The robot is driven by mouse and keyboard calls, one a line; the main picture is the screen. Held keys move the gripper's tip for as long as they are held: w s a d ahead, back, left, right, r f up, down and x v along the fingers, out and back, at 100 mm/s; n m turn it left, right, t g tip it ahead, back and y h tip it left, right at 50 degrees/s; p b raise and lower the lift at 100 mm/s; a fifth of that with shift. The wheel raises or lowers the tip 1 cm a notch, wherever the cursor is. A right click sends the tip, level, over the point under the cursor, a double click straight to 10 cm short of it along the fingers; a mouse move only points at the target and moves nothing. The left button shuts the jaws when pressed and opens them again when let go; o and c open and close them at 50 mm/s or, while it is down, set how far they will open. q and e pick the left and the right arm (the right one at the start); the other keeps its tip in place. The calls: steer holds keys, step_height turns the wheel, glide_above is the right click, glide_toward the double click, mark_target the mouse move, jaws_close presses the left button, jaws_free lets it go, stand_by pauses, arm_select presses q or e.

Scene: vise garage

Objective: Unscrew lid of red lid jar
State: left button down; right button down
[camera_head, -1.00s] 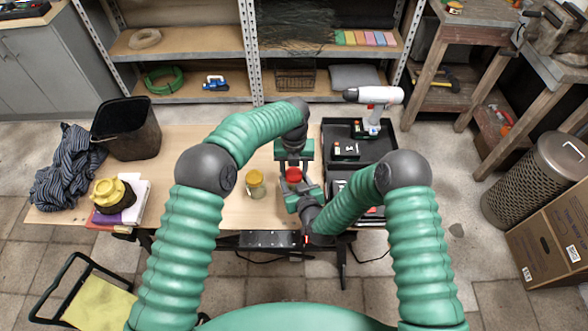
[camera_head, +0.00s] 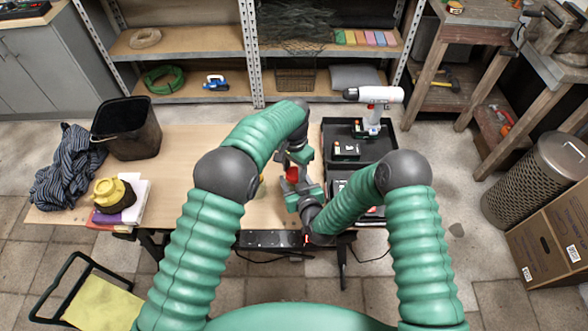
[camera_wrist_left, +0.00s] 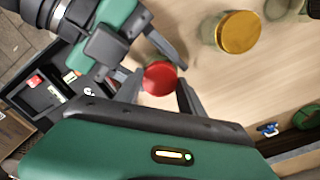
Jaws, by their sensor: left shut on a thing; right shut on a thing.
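The red-lid jar (camera_head: 292,174) stands on the wooden table between my two grippers. Its round red lid (camera_wrist_left: 159,78) shows from above in the left wrist view, and its body is mostly hidden. My left gripper (camera_head: 295,166) is shut on the red lid, with a dark finger on either side of it. My right gripper (camera_head: 294,185) is shut on the jar from the front side. It also shows at the upper left of the left wrist view (camera_wrist_left: 146,64), its fingers around the jar below the lid.
A yellow-lid jar (camera_wrist_left: 238,32) stands close by, mostly hidden behind my left arm in the head view.

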arm_select(q)
steer(key=n, duration=0.6)
steer(key=shift+w+r+n, duration=0.1)
steer(key=shift+n, duration=0.3)
arm_select(e)
steer(key=shift+s+a, duration=0.1)
steer(key=shift+a, duration=0.1)
arm_select(q)
steer(key=n, duration=0.6)
steer(key=shift+n, duration=0.4)
steer(key=n, duration=0.6)
steer(key=shift+n, duration=0.3)
steer(key=n, duration=0.6)
steer(key=shift+w, duration=0.1)
steer(key=shift+r, duration=0.2)
arm_select(e)
steer(key=shift+d, duration=0.1)
arm_select(q)
steer(key=shift+s+r, duration=0.2)
steer(key=shift+r, duration=0.8)
